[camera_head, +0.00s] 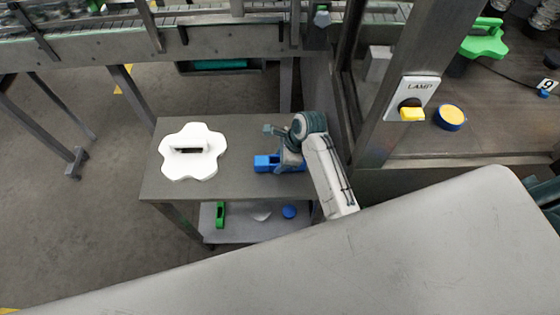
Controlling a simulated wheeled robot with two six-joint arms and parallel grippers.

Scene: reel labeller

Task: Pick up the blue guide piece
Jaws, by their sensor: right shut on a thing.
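The blue guide piece (264,163) is a small blue block on the right part of the grey side table (224,187). My right gripper (283,162) is at the blue guide piece and shut on it. My right wrist and arm cover part of the piece, and I cannot tell whether it touches the table top. My left gripper is not in view.
A white lobed piece with a handle (187,165) lies on the table's left. The shelf below holds a green piece (220,214) and a blue round thing (289,211). The machine frame with the lamp switch (411,113) stands close on the right.

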